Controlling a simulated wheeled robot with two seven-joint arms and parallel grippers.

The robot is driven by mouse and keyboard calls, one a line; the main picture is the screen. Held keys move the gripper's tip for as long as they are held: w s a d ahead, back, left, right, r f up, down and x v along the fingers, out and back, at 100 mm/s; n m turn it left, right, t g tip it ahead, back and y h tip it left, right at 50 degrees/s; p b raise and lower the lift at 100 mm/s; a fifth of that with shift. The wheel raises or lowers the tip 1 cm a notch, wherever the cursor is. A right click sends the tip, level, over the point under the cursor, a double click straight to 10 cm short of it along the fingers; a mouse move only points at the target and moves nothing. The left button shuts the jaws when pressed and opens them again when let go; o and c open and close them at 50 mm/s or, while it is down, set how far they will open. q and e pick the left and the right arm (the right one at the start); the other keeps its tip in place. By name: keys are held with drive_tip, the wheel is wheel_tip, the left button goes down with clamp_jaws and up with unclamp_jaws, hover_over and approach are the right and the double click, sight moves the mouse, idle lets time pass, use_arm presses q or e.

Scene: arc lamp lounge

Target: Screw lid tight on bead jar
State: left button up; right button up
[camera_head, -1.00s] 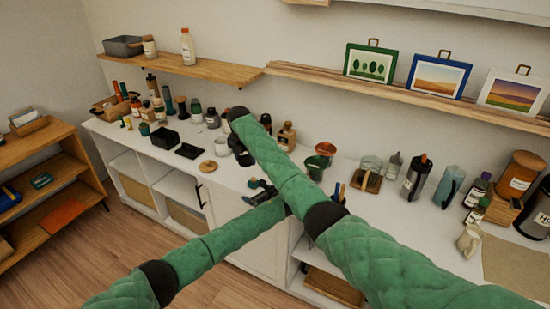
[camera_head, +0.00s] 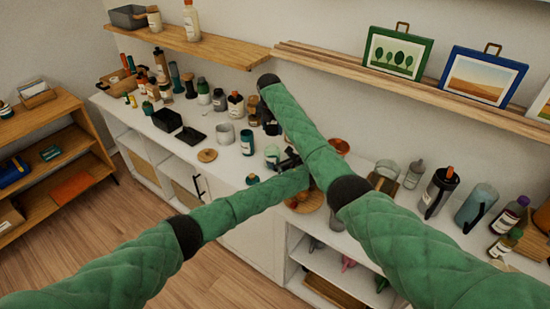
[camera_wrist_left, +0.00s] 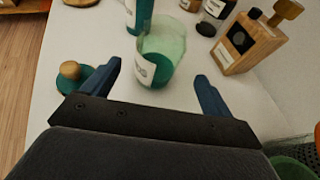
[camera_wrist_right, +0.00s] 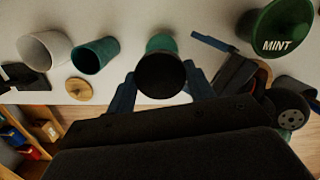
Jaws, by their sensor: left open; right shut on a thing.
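A clear green glass jar (camera_wrist_left: 163,50) with a pale label and teal in its lower part stands on the white counter. It also shows in the head view (camera_head: 272,153). My left gripper (camera_wrist_left: 157,72) is open, with its blue fingers spread toward either side of this jar. A teal lid with a wooden knob (camera_wrist_left: 76,78) lies to its left. My right gripper (camera_wrist_right: 161,72) is shut on a dark round-ended thing (camera_wrist_right: 160,76), with teal showing beyond it. I cannot tell whether that is a jar or a lid.
A cork lid (camera_wrist_right: 79,88), a white cup (camera_wrist_right: 38,52) and a teal cup (camera_wrist_right: 94,54) stand left of my right gripper. A green MINT lid (camera_wrist_right: 280,25) is at right. Bare counter (camera_head: 226,172) shows at front.

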sight(272, 156)
use_arm(q)
drive_tip(key=shift+s+r, duration=0.1)
use_arm(e)
drive_tip(key=shift+s+r, duration=0.1)
use_arm(q)
drive_tip(key=shift+a, duration=0.1)
drive_tip(key=shift+x, duration=3.8)
drive_tip(key=c, duration=1.5)
use_arm(e)
drive_tip(key=shift+f, duration=2.5)
drive_tip(key=shift+f, duration=0.9)
